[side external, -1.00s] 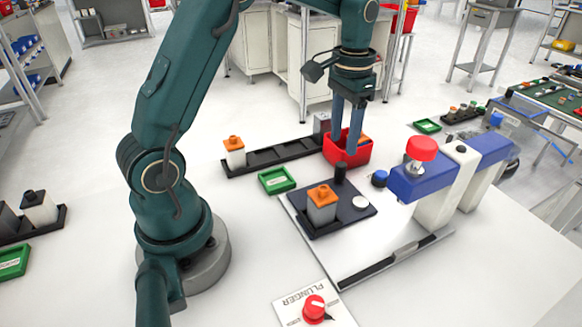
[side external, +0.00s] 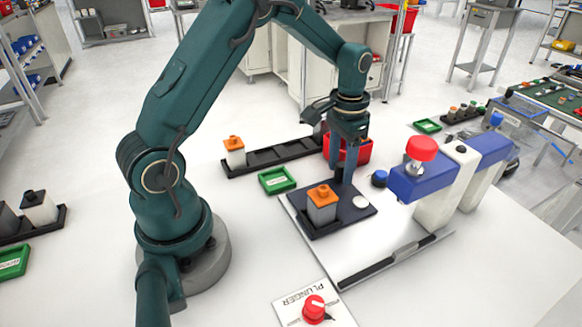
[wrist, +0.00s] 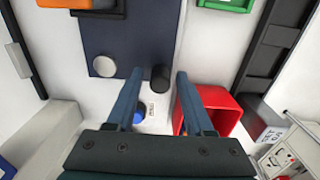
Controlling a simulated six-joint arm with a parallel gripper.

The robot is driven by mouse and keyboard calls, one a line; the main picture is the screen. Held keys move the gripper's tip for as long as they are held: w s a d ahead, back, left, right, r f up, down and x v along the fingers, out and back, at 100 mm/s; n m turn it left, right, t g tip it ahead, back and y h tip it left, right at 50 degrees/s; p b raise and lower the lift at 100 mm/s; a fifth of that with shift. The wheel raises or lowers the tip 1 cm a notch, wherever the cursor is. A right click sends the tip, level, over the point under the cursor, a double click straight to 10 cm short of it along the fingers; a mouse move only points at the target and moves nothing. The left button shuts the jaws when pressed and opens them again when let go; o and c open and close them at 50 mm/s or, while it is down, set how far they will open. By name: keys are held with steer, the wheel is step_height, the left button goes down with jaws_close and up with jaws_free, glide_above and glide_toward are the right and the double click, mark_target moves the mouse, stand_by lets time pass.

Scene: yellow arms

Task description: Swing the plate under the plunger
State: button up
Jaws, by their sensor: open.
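The dark swing plate (side external: 327,225) lies on a white base in front of my arm. A grey block with an orange cap (side external: 322,205) stands on it, and a pale round disc (side external: 360,202) sits at its right. My gripper (side external: 342,176) is open and low at the plate's back corner. In the wrist view, the plate's black post (wrist: 160,77) shows between the two fingertips (wrist: 158,85), with gaps on both sides. The post is mostly hidden by the fingers in the side view. The blue press with the red knob (side external: 421,148) stands to the right, clear of the plate.
A red bin (side external: 355,153) stands close behind my gripper. A black rack (side external: 270,158) with an orange-capped block and a green tray (side external: 277,180) are to the left. A blue round knob (side external: 380,178) lies between plate and press. A PLUNGER dial (side external: 314,308) is at the front.

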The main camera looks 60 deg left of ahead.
steer(key=shift+c, duration=0.3)
steer(key=c, duration=0.6)
steer(key=shift+s+d, duration=0.15)
steer(key=shift+s, duration=0.8)
steer(key=shift+c, duration=0.2)
steer(key=shift+o, duration=0.6)
steer(key=shift+s+d, duration=0.45)
steer(key=shift+s, duration=0.5)
steer(key=shift+s+d, duration=0.1)
steer(key=shift+d, duration=0.05)
steer(key=shift+s+d, duration=0.4)
steer(key=shift+s, duration=0.2)
steer(key=shift+c, duration=0.6)
steer(key=shift+s, duration=0.1)
